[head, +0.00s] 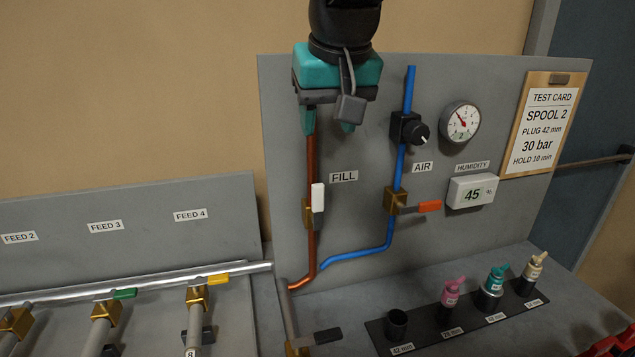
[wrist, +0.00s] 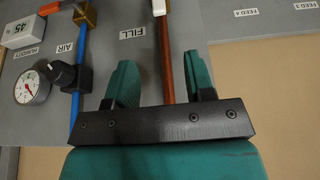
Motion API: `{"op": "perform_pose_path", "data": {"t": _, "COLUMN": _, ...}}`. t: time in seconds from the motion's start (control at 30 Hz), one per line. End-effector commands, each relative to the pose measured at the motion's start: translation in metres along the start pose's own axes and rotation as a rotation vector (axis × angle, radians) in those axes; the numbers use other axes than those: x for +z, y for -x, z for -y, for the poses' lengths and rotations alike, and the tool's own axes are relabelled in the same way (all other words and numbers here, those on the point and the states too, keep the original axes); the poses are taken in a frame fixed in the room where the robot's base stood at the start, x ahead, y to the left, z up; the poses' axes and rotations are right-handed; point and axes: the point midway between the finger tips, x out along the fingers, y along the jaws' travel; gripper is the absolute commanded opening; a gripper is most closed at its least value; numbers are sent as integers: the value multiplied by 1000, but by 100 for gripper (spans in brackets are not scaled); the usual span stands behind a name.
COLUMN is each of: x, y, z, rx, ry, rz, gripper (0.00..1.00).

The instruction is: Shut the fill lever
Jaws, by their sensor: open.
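The fill lever (head: 318,197) has a white handle and stands upright, in line with the copper pipe (head: 311,160). It sits on a brass valve (head: 308,215) below and left of the FILL label (head: 344,177). In the wrist view, turned upside down, the white handle (wrist: 158,7) shows at the top edge, beyond my fingertips. My gripper (head: 328,125) is open and empty, with teal fingers, above the lever and apart from it. In the wrist view the copper pipe (wrist: 165,60) runs between the open fingers of my gripper (wrist: 160,75).
Right of the lever are a blue air pipe (head: 411,95), a black knob (head: 417,131), a gauge (head: 460,122) and an orange-handled air valve (head: 428,206). Colored plugs (head: 453,291) stand on the bench. The panel around the white handle is clear.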

Motion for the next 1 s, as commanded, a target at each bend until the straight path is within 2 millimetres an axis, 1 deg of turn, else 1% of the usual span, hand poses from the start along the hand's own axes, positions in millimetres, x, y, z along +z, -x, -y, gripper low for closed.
{"op": "perform_pose_path", "data": {"t": 0.17, "x": 1, "y": -32, "z": -1, "rx": 3, "ry": 0, "rz": 6, "gripper": 49}}
{"op": "perform_pose_path", "data": {"t": 0.4, "x": 1, "y": -86, "z": -2, "rx": 2, "ry": 0, "rz": 7, "gripper": 49}}
{"op": "perform_pose_path", "data": {"t": 0.6, "x": 1, "y": -129, "z": -1, "rx": 1, "ry": 1, "rz": 6, "gripper": 49}}
{"op": "perform_pose_path", "data": {"t": 0.7, "x": 1, "y": -145, "z": -2, "rx": 1, "ry": 0, "rz": 3, "gripper": 49}}
{"op": "perform_pose_path", "data": {"t": 0.8, "x": 0, "y": -157, "z": -2, "rx": 0, "ry": -1, "rz": 2, "gripper": 49}}
{"op": "perform_pose_path", "data": {"t": 0.9, "x": 1, "y": -165, "z": -1, "rx": 0, "ry": 0, "rz": 2, "gripper": 49}}
{"op": "perform_pose_path", "data": {"t": 1.0, "x": 1, "y": -168, "z": -1, "rx": -1, "ry": 0, "rz": 0, "gripper": 49}}
